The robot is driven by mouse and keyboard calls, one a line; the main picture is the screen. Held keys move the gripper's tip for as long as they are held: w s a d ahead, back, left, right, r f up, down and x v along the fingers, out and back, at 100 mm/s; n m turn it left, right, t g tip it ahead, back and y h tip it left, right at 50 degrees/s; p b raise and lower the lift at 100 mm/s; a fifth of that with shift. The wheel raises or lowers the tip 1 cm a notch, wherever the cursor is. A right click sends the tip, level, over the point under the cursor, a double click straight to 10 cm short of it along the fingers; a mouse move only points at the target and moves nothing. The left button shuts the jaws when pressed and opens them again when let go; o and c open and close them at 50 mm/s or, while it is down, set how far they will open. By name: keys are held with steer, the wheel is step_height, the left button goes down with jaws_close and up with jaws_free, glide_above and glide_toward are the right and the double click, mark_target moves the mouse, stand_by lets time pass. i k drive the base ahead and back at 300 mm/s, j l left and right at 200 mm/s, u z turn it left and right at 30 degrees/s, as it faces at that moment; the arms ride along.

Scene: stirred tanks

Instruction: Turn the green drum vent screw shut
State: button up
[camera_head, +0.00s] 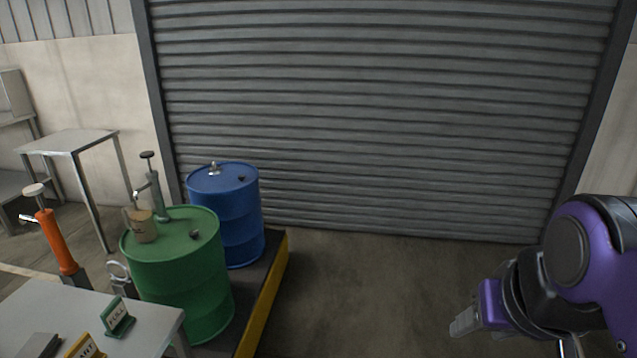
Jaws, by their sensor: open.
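The green drum (180,266) stands upright on a dark platform at the left of the head view. A small dark fitting (195,234) sits on its lid; it looks like the vent screw, but it is too small to tell how far it is turned. A grey hand pump (157,196) and a tan jug (141,225) are also on the lid. My gripper (463,326) is at the lower right, far to the right of the drum, over the floor. It is open and holds nothing that I can see. Part of it is hidden by my wrist.
A blue drum (228,213) stands right behind the green one. The platform has a yellow edge (262,309). A table (40,305) with small signs and an orange pump (55,240) are at the left front. Open floor (370,290) lies between drums and gripper, before a roller door (380,110).

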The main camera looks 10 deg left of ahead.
mark_target(193, 234)
steer(key=i+u, duration=0.2)
steer(key=i, duration=0.35)
steer(key=i+l+u, duration=0.2)
steer(key=i, duration=0.3)
steer(key=i+u, duration=0.2)
steer(key=u, duration=0.2)
steer(key=i+l+u, duration=0.1)
steer(key=u, duration=0.25)
steer(key=i+l+u, duration=0.15)
steer(key=u, duration=0.25)
steer(key=i+u, duration=0.15)
steer(key=u, duration=0.25)
steer(key=i+l+u, duration=0.1)
steer(key=u, duration=0.25)
steer(key=i+l+u, duration=0.15)
steer(key=u, duration=0.25)
steer(key=i, duration=0.05)
